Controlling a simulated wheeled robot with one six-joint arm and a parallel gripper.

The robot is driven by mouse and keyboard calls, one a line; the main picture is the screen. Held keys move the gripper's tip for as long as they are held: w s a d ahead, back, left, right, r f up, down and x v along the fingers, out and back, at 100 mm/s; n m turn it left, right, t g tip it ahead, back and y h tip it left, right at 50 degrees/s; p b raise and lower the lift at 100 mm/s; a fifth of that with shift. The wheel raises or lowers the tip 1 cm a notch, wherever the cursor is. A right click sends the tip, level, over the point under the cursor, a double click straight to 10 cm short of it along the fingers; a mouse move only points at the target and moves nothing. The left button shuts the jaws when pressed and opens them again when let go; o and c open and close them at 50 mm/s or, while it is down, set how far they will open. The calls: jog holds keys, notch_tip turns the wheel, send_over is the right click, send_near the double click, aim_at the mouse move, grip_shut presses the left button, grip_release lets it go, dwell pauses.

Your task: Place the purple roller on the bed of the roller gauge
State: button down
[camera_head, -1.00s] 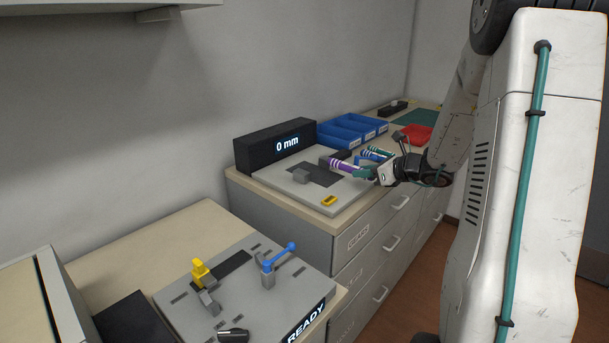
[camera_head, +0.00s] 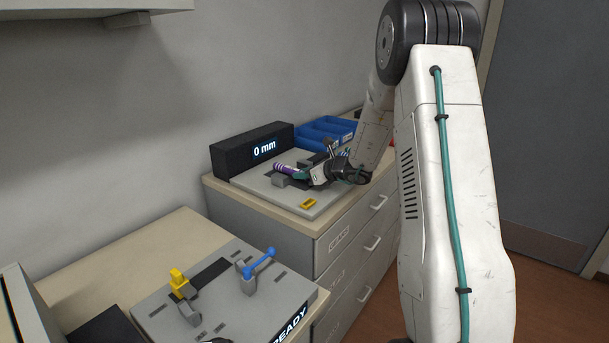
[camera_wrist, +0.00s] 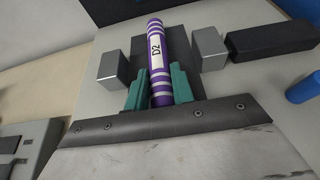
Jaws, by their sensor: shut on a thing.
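The purple roller (camera_wrist: 156,50) has white bands and a white label reading D2. My gripper (camera_wrist: 160,89) is shut on its near end with teal fingers, and the roller points away from the wrist. In the head view the purple roller (camera_head: 284,168) and my gripper (camera_head: 299,174) are over the roller gauge (camera_head: 250,183), a grey plate with a dark bed strip and a black display reading 0 mm. In the wrist view the roller lies over the dark bed (camera_wrist: 140,48), between two grey blocks. I cannot tell whether it touches the bed.
A black bar (camera_wrist: 270,40) and a blue roller end (camera_wrist: 302,88) are at the right of the wrist view. Blue bins (camera_head: 326,132) stand behind the gauge. A READY fixture (camera_head: 215,310) sits on the nearer counter.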

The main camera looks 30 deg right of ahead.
jog(key=shift+f, duration=0.25)
jog(key=c, duration=1.2)
grip_release()
